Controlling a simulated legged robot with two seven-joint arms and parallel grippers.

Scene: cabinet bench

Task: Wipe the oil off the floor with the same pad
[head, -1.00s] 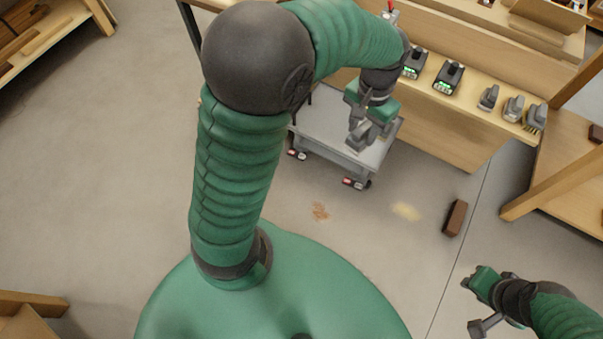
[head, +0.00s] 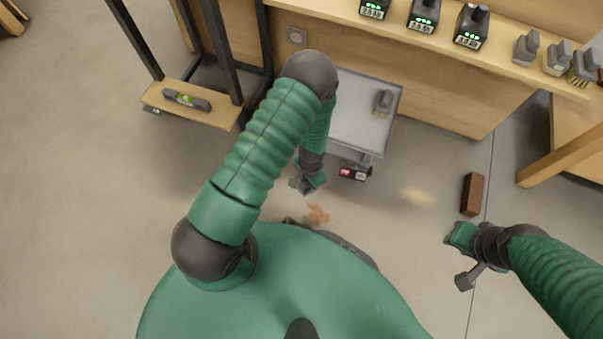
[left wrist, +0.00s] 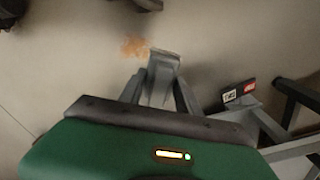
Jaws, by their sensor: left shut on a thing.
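My left gripper (head: 306,184) is low over the floor in front of the cart, just above an orange-brown patch (head: 316,214). It is shut on a grey pad (left wrist: 163,72), which shows between its fingers in the left wrist view, beside the same patch (left wrist: 133,47). I cannot tell whether the pad touches the floor. A pale yellow patch (head: 417,195) lies farther right on the floor. Which patch is the oil is not clear.
A grey wheeled cart (head: 352,110) stands behind the patches with a grey-handled brush-like tool (head: 383,103) on top. A brown block (head: 472,194) lies on the floor at the right. A wooden bench (head: 440,75) carries chargers and several grey-handled tools.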

